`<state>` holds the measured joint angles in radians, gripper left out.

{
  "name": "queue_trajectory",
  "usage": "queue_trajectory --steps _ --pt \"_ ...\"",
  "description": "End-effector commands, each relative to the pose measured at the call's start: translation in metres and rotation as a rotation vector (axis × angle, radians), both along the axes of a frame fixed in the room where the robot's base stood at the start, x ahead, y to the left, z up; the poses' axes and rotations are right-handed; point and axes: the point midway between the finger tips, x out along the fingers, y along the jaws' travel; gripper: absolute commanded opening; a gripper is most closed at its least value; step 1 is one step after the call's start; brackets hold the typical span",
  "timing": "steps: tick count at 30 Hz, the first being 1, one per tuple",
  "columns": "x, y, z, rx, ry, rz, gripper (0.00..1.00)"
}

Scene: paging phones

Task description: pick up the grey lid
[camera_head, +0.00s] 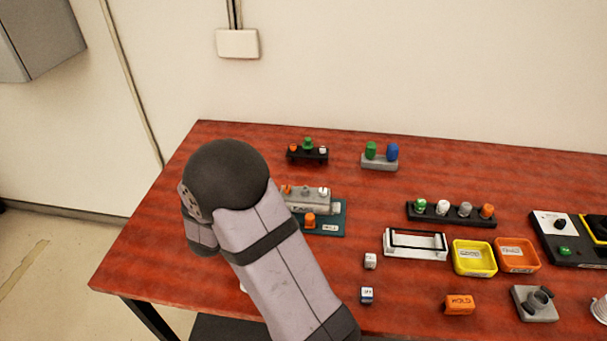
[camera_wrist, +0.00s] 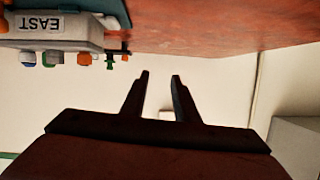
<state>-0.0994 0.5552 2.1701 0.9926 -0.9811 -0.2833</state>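I cannot tell for sure which piece is the grey lid. A small grey cap (camera_head: 465,209) stands in a black rack (camera_head: 430,217) between a white cap and an orange one. Another grey piece (camera_head: 305,190) stands on a light grey block (camera_head: 321,203) between orange and white ones. My gripper (camera_wrist: 160,75) is open and empty in the wrist view, its two dark fingers apart with only the pale wall behind them. In the head view my arm hides it. The wrist view shows the block labelled EAST (camera_wrist: 50,28) at the upper left, upside down.
Yellow (camera_head: 474,258) and orange (camera_head: 517,255) trays and a white frame (camera_head: 388,244) stand right of centre. A dark grey piece on a square base (camera_head: 522,309) is at the front right. The wall is behind the table.

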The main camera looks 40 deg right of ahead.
Motion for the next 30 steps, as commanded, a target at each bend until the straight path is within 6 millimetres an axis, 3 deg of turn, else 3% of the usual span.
queue_trajectory --steps 1,4,6,10,14,30 --pt "-0.027 -0.016 0.010 0.009 0.027 -0.082 0.28" --pt "-0.072 -0.040 0.009 0.014 0.060 -0.222 0.28" --pt "-0.096 -0.051 0.010 0.011 0.077 -0.296 0.28" --pt "-0.125 -0.062 0.010 0.005 0.096 -0.378 0.28" --pt "-0.133 -0.065 0.008 0.004 0.102 -0.402 0.28" --pt "-0.122 -0.085 -0.001 0.004 0.100 -0.396 0.28"
